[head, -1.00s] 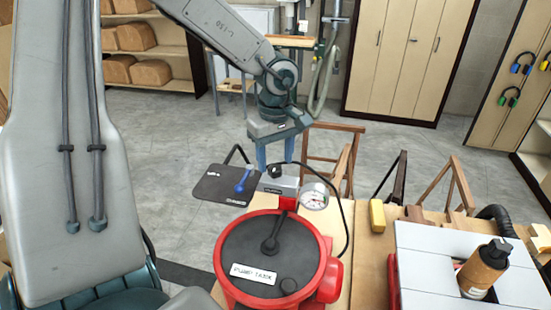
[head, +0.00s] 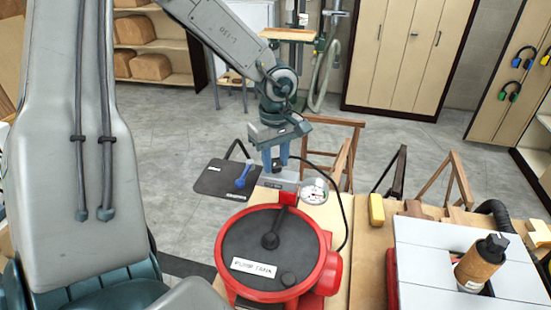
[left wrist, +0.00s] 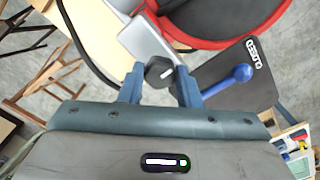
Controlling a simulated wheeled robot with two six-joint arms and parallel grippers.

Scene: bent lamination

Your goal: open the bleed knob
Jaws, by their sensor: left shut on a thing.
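The bleed knob (left wrist: 159,71) is a small black knob with a white mark. It sits on a grey valve block (head: 278,180) behind the red pump tank (head: 270,252). My left gripper (head: 276,160) reaches down to it from above, with one blue finger on each side. In the left wrist view the fingers (left wrist: 159,82) are shut on the knob. The gripper hides most of the knob in the head view. My right gripper is not in view.
A round gauge (head: 314,191) and a black hose are close on the right. A yellow block (head: 376,208) and a brown bottle (head: 481,263) stand farther right.

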